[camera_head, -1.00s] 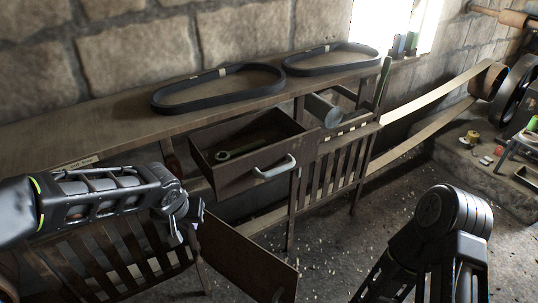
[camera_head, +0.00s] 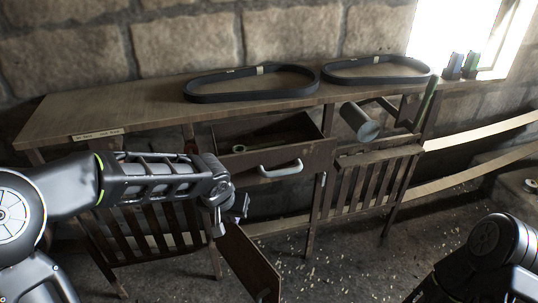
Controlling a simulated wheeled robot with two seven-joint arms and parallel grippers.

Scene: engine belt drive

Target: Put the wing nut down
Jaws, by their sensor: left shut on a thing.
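A wrench (camera_head: 240,149) lies inside the drawer. My right arm enters at the lower right corner; its gripper is outside the view.
Two black belts (camera_head: 250,96) (camera_head: 375,80) lie on the wooden bench top (camera_head: 130,105). A grey cylinder (camera_head: 360,122) sticks out right of the drawer. A wooden door (camera_head: 248,262) hangs open below my left gripper. Bare bench top lies at the left.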

